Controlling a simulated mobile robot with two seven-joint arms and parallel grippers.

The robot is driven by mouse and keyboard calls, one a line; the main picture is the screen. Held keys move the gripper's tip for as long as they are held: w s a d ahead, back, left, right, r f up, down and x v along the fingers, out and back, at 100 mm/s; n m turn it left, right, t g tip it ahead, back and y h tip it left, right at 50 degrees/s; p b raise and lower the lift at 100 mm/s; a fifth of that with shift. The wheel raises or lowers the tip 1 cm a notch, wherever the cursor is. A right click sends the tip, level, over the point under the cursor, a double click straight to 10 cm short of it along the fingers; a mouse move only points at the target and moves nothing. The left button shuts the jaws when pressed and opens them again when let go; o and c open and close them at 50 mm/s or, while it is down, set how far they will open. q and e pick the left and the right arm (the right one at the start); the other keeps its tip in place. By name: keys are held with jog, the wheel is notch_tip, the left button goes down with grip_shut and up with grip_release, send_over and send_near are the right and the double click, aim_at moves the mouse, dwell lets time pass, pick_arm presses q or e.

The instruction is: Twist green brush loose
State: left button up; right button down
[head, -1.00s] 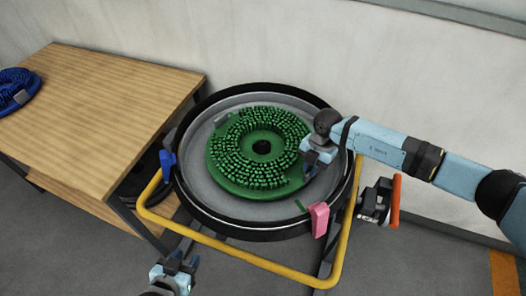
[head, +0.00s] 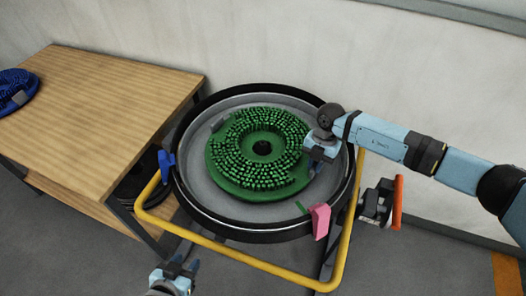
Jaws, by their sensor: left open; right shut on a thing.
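The green brush (head: 232,178) is a round disc with bristle tufts and a dark centre hole. It lies bristles up inside the round grey pan with a black rim (head: 193,193). My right gripper (head: 312,166) is at the right edge of the brush and is shut on it; its fingertips are partly hidden by the gripper body. My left gripper (head: 182,267) is open and empty, low in the picture, in front of the yellow frame and apart from the brush.
A yellow tube frame (head: 250,262) runs around the pan's front. A pink tab (head: 320,221) and a blue clip (head: 166,164) sit at the rim. A wooden table (head: 95,115) with a blue brush (head: 14,90) stands left. A red-handled part (head: 397,203) is at right.

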jog(key=shift+w+d+f+n+b, duration=0.1)
jog(key=shift+w+d+n+b, duration=0.3)
jog(key=shift+w+b, duration=0.25)
jog(key=c, duration=1)
grip_release()
jog(key=shift+c, duration=0.2)
jog(key=shift+s, duration=0.15)
jog(key=v, duration=1.4)
jog(key=shift+b, duration=0.35)
jog(key=shift+a, duration=0.15)
